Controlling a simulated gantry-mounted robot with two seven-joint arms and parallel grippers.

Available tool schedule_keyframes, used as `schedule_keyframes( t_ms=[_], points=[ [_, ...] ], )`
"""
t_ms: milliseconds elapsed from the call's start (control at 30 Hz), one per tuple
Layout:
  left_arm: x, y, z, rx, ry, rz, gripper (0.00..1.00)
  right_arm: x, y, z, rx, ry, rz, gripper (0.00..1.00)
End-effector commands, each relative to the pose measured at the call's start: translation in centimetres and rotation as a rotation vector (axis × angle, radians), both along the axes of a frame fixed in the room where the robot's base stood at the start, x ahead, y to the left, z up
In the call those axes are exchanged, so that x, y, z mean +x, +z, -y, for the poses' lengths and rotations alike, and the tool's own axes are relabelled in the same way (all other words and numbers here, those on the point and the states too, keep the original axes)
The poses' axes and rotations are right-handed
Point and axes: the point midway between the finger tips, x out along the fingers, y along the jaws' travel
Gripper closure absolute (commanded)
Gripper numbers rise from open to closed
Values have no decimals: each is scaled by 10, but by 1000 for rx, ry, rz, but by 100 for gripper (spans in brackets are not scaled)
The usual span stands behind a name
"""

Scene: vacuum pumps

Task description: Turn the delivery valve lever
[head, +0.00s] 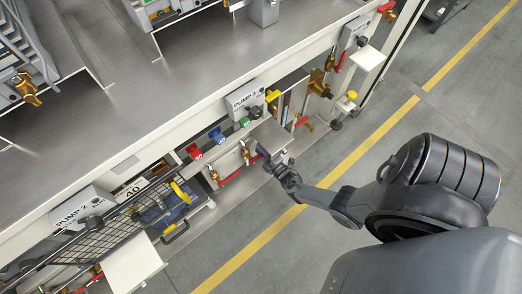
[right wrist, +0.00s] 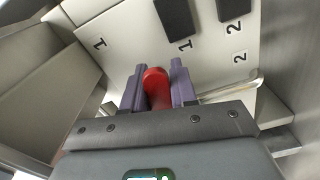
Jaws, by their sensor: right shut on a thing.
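My right gripper (head: 264,153) reaches in from the right in the head view, at the front of the pump bench below the PUMP 3 box. In the right wrist view, the two purple-grey fingers of my right gripper (right wrist: 158,92) are shut on a red lever handle (right wrist: 156,86), one finger on each side. The far end of this lever and its valve body are hidden in that view. In the head view the gripped part is too small to make out. A red lever (head: 230,177) shows just left of the gripper. My left gripper is not in view.
The PUMP 3 box (head: 245,99) and the PUMP 2 box (head: 83,208) are on the bench front. A wire mesh guard (head: 118,232) stands at lower left. A pale panel (right wrist: 212,62) with numbers 1 and 2 faces the wrist. The grey floor (head: 345,155) has a yellow line.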

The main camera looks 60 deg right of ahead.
Motion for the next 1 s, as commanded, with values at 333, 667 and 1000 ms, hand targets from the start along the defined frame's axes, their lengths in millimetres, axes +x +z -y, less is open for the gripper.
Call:
schedule_keyframes(
  t_ms=[333, 667, 1000],
  points=[
    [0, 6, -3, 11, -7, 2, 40, -1, 8, 2, -101, -1, -34, 100],
    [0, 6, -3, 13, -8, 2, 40, -1, 8, 1, -100, 0, -35, 52],
    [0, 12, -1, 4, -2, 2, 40, -13, 8, -3, -99, -1, -38, 52]
  ],
)
